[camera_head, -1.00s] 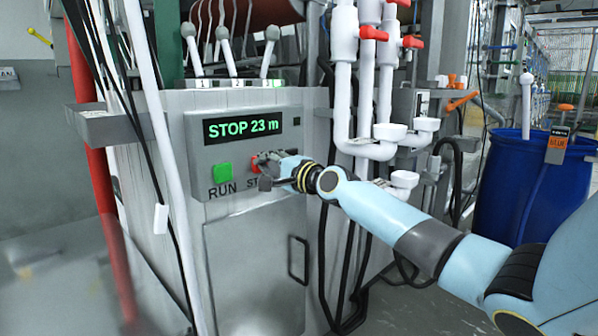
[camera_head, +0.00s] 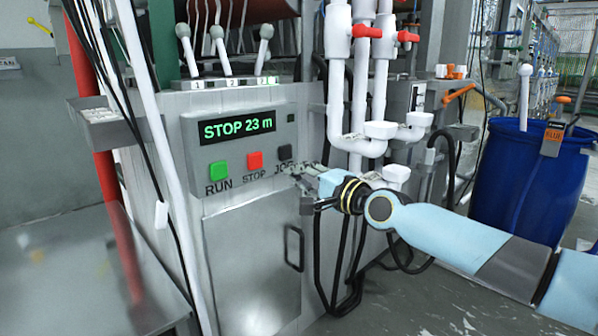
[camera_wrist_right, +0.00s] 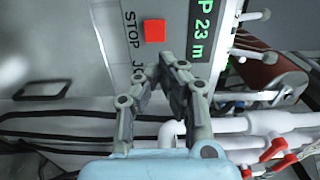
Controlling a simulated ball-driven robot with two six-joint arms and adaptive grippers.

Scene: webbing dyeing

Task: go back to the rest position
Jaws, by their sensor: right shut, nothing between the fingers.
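My right gripper (camera_head: 298,180) is shut and empty, in front of the lower right edge of the control panel (camera_head: 190,132). It partly covers the label of the dark button (camera_head: 284,152). The red STOP button (camera_head: 255,161) and green RUN button (camera_head: 219,170) are in plain view, and the display (camera_head: 237,127) reads STOP 23 m. In the right wrist view the gripper's fingers (camera_wrist_right: 165,68) point toward the panel, with the red button (camera_wrist_right: 154,31) ahead and a gap between. My left gripper is not in view.
A blue barrel (camera_head: 530,185) stands at the right. Levers (camera_head: 217,36) rise above the panel, and a cabinet door handle (camera_head: 294,248) is below. Open floor lies at the lower right.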

